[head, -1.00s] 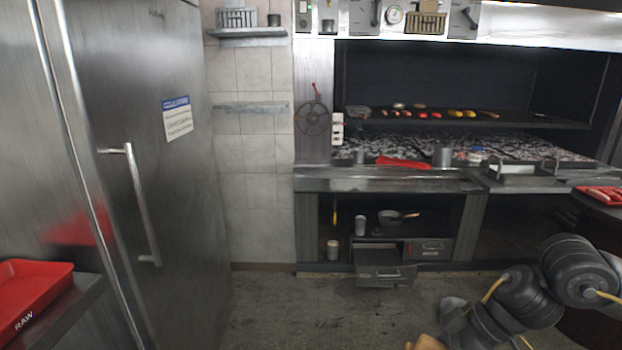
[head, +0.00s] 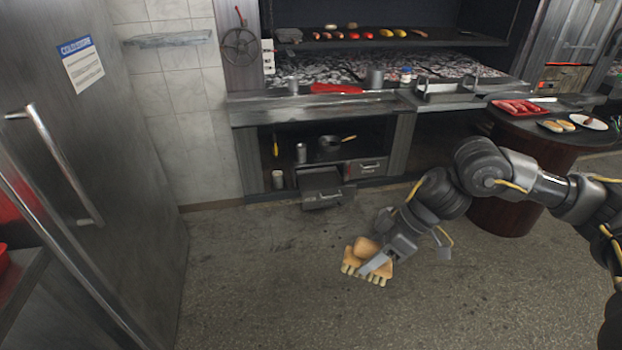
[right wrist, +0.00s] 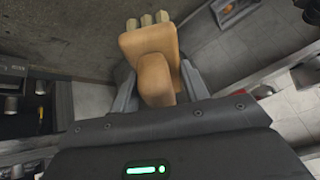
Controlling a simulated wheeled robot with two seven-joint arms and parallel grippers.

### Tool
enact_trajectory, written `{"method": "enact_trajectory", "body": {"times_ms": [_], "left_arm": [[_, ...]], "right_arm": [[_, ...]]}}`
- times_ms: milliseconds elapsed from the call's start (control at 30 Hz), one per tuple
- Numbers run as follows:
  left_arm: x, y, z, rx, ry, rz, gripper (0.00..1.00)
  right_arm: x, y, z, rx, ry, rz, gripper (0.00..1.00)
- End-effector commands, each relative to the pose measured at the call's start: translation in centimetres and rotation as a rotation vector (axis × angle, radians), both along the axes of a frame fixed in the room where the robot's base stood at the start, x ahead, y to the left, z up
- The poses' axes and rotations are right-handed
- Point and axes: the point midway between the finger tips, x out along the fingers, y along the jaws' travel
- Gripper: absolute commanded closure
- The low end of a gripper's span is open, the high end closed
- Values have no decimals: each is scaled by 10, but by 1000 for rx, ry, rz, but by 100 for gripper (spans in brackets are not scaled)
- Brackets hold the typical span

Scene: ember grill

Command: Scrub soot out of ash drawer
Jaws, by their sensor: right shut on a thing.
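The ash drawer (head: 322,198) stands pulled out at floor level under the grill counter. Its inside is dark, and I cannot make out the soot in it. My right gripper (head: 376,265) is shut on a tan scrub brush (head: 355,268) with pale bristle tufts. It holds the brush above the open floor, in front of the drawer and a little to its right, apart from it. In the right wrist view the brush (right wrist: 150,55) sits between the two fingers, bristles at the far end. My left gripper is not in view.
A closed drawer (head: 366,167) is right of the ash drawer. A pan (head: 328,148) and metal cans stand on the shelf above. A round table (head: 540,118) with a red tray (head: 522,107) stands at right. A steel fridge door (head: 75,150) fills the left. The floor between is clear.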

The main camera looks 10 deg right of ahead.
Motion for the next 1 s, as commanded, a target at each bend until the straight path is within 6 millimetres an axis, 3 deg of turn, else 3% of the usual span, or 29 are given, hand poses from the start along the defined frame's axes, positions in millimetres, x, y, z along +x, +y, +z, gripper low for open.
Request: {"method": "enact_trajectory", "body": {"times_ms": [367, 667, 800, 1000], "left_arm": [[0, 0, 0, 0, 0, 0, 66], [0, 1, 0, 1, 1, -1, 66], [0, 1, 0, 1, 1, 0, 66], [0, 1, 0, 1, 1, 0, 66]], "right_arm": [[-1, 2, -5, 2, 1, -9, 73], [-14, 14, -64, 15, 3, -179, 73], [-21, 12, -91, 16, 1, -294, 73], [-30, 4, -115, 6, 2, -414, 73]]}}
